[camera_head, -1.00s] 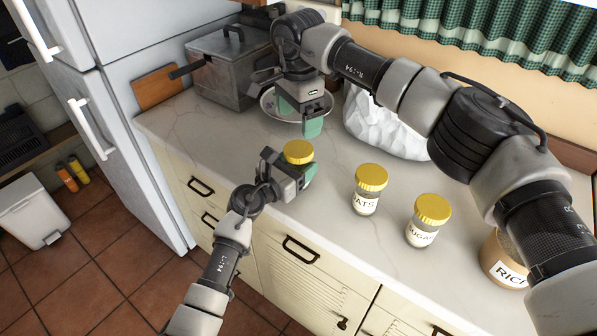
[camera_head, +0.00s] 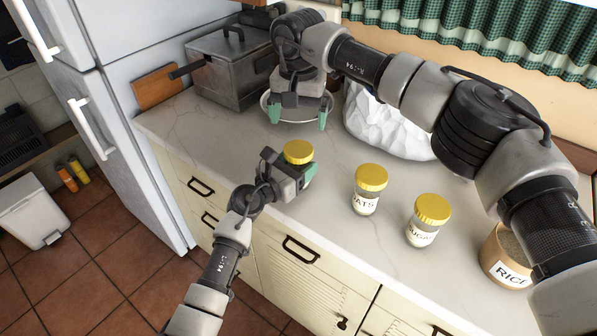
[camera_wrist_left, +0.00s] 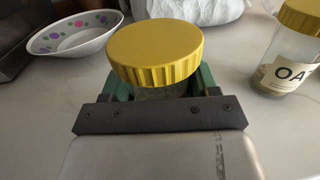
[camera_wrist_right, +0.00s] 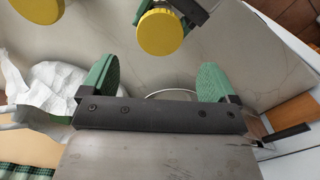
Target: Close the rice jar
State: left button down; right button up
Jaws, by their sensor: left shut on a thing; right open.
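The rice jar (camera_head: 508,258) stands at the right of the counter in the head view, partly behind my right arm. Its label reads RICE, and its visible top looks uncovered, with pale contents inside. My left gripper (camera_head: 300,172) is shut on a small glass jar with a yellow lid (camera_head: 298,152) near the counter's front edge. That jar's ribbed yellow lid (camera_wrist_left: 155,50) fills the middle of the left wrist view, with some glass below it. My right gripper (camera_head: 298,117) is open and empty in front of the bowl (camera_head: 265,104). No loose rice jar lid is visible.
The oats jar (camera_head: 368,203) and sugar jar (camera_head: 422,236), both yellow-lidded, stand between the held jar and the rice jar. A crumpled white bag (camera_head: 385,130) and a metal box (camera_head: 225,75) are at the back. The counter's front left is clear.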

aim_at(298, 149)
jog(key=shift+f, duration=0.1)
jog(key=shift+f, duration=3.9)
jog(key=shift+c, duration=0.5)
